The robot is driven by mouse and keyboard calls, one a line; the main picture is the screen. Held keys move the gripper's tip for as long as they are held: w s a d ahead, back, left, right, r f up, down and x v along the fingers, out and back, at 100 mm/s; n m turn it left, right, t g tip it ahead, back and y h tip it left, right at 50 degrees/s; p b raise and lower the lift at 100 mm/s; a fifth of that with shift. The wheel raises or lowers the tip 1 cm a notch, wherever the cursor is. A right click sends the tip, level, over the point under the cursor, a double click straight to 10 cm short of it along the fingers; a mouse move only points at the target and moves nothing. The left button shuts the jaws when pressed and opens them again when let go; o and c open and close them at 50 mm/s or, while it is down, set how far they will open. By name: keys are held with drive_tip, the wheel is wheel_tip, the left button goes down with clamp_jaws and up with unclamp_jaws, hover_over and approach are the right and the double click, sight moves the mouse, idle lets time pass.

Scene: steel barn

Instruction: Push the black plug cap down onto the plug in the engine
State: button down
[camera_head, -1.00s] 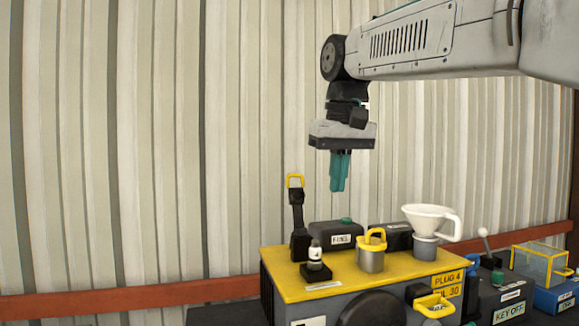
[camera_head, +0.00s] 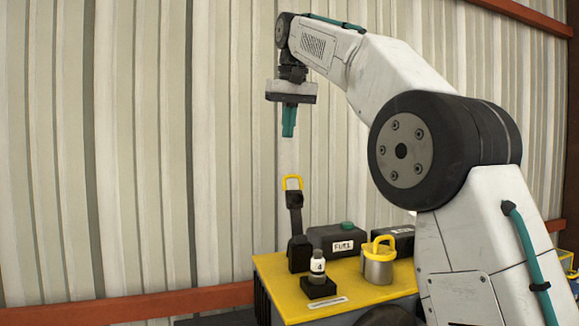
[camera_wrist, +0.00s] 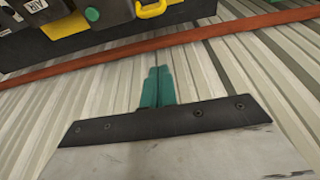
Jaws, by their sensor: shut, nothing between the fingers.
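The engine has a yellow top (camera_head: 275,268) with a grey body. The plug (camera_head: 318,266) stands upright near its front left, a white body marked 4 with a grey tip on a black square base. Behind and left of it stands a black upright piece, which looks like the plug cap (camera_head: 296,220), with a yellow loop (camera_head: 292,182) on top. It is apart from the plug. My gripper (camera_head: 288,133) is shut and empty, pointing down, well above the yellow loop. In the wrist view, my gripper's teal fingers (camera_wrist: 157,72) are together.
My arm hides the right side. A corrugated wall (camera_head: 130,150) with a red rail (camera_head: 120,307) stands behind.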

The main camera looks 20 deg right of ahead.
wheel_tip(320, 180, down, 9)
drive_tip(key=s, duration=0.1)
drive_tip(key=shift+s+f, duration=0.2)
idle(0.5)
idle(0.4)
